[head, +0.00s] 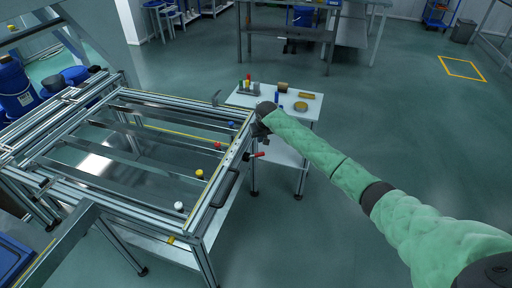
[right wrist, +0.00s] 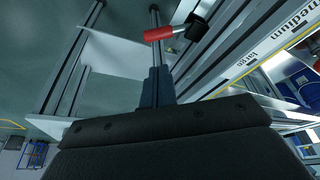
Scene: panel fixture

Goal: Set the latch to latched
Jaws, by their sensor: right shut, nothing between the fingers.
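The latch, a small lever with a red grip (head: 258,154), sits on the right side rail of the aluminium panel fixture (head: 215,195). In the right wrist view its red grip (right wrist: 158,34) points left from a black pivot (right wrist: 197,28). My right gripper (head: 259,134) is at the rail's far right corner, close to the lever and just beyond it. It is shut and empty. In the right wrist view its closed fingers (right wrist: 158,88) point up toward the red grip; I cannot tell whether they touch it. My left gripper is not in view.
A black handle (head: 228,188) is on the same rail, nearer me. Red (head: 217,146), blue (head: 230,124), yellow (head: 199,173) and white (head: 178,206) knobs stand on the fixture. A white side table (head: 290,117) with small parts stands behind my right gripper. Floor at right is clear.

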